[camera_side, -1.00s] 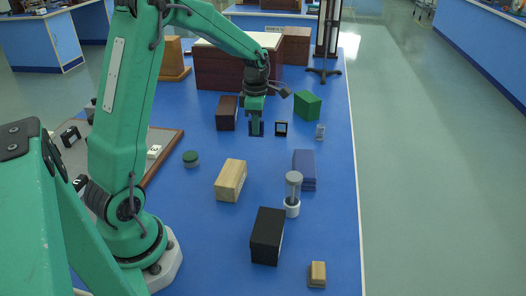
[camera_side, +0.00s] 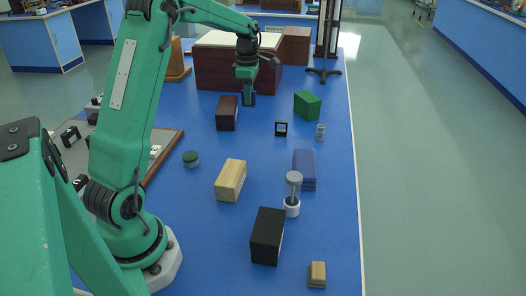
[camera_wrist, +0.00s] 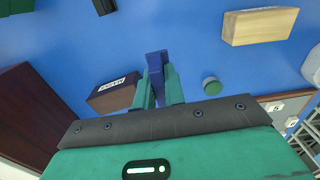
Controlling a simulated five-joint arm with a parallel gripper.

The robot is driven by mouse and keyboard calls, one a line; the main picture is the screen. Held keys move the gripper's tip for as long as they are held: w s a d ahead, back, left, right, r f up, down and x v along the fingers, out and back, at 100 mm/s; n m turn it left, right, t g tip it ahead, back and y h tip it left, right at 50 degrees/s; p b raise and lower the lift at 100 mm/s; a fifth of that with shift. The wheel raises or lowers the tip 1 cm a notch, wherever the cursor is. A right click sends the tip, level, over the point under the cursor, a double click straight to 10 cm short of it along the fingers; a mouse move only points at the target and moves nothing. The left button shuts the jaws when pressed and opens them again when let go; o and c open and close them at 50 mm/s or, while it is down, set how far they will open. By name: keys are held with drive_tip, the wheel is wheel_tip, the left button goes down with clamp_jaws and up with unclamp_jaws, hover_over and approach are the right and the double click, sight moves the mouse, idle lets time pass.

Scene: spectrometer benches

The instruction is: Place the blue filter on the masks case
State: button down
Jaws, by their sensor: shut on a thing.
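My gripper (camera_side: 248,92) is shut on the blue filter (camera_side: 249,99) and holds it up in front of the large dark red box. In the wrist view, the filter (camera_wrist: 156,65) sticks out between my two fingers (camera_wrist: 158,92). A dark brown case (camera_side: 227,113) stands on the blue bench just left of and below the filter in the side view. In the wrist view this case (camera_wrist: 112,98) lies just left of my fingers and bears a white label, too small to read surely; it seems to be the masks case. Filter and case look apart.
A large dark red box (camera_side: 222,70) stands behind. A green block (camera_side: 307,105), a small black frame (camera_side: 281,129) and a clear vial (camera_side: 320,131) are to the right. A green-lidded jar (camera_side: 190,159) and a wooden block (camera_side: 230,181) stand nearer.

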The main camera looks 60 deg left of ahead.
drive_tip(key=a+r, duration=0.2)
drive_tip(key=a, duration=0.2)
hover_over(222, 112)
wheel_tip(222, 112, down, 7)
drive_tip(key=shift+r, duration=0.15)
drive_tip(key=shift+f, duration=2)
drive_tip(key=shift+f, duration=0.15)
drive_tip(key=c, duration=1.5)
unclamp_jaws()
wheel_tip(222, 112, up, 12)
drive_tip(key=shift+r, duration=0.2)
